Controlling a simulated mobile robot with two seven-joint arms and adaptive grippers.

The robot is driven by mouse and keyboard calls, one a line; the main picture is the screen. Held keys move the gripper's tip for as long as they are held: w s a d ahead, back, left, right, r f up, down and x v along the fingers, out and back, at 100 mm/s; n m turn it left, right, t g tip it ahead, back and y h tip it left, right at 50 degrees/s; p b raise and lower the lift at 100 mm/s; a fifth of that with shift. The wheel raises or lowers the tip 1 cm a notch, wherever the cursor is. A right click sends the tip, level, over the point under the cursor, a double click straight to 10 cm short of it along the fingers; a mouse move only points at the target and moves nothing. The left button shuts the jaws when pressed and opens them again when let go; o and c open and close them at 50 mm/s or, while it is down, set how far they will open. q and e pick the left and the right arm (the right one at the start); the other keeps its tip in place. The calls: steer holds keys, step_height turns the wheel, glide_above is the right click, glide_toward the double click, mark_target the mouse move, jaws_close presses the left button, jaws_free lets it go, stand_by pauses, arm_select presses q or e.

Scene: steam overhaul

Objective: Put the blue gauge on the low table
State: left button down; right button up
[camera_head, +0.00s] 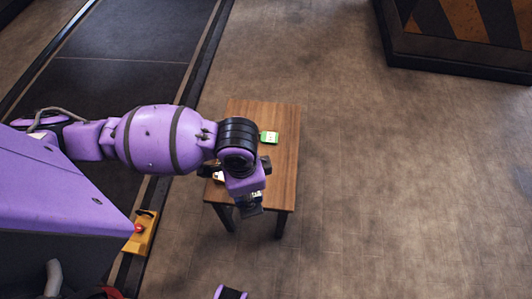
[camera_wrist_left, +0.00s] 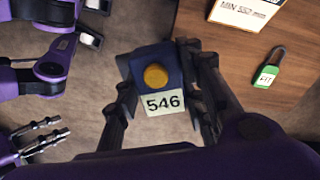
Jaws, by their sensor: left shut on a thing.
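The blue gauge (camera_wrist_left: 150,62) is a dark blue block with a round yellow face and a white label reading 546. My left gripper (camera_wrist_left: 160,98) is shut on it, with a black finger on each side. In the head view my left gripper (camera_head: 252,204) hangs at the front part of the low table (camera_head: 283,160), a small brown wooden table; the gauge is mostly hidden there. In the wrist view the gauge shows against the floor, beside the table's edge (camera_wrist_left: 185,20). Its height above the table is unclear.
A green padlock (camera_wrist_left: 264,75) lies on the table, also in the head view (camera_head: 269,137). A white card (camera_wrist_left: 246,12) reading MIN 552 mm lies there too. A yellow box with a red button (camera_head: 139,228) stands left of the table. Floor to the right is clear.

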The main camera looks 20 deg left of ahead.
arm_select(q)
steer(key=w+f, duration=0.3)
steer(key=w, duration=0.1)
steer(key=w+d+f+b, duration=0.1)
steer(key=w+f, duration=0.1)
steer(key=w, duration=0.2)
steer(key=w+d+f+b, duration=0.1)
steer(key=w+f, duration=0.2)
steer(key=w, duration=0.1)
steer(key=shift+w+f, duration=0.2)
steer(key=shift+f, duration=0.1)
steer(key=shift+w+d+f+b, duration=0.15)
steer(key=shift+w+f+b, duration=0.15)
steer(key=shift+w+b, duration=0.1)
steer(key=shift+w+f, duration=0.2)
steer(key=shift+f, duration=0.15)
step_height(320, 180, down, 3)
steer(key=shift+r+b, duration=0.15)
steer(key=shift+b, duration=0.15)
arm_select(e)
steer(key=f, duration=0.1)
steer(key=s+f, duration=0.1)
steer(key=f, duration=0.1)
steer(key=shift+a, duration=0.15)
arm_select(q)
steer(key=c, duration=1.1)
jaws_free()
steer(key=shift+s, duration=0.1)
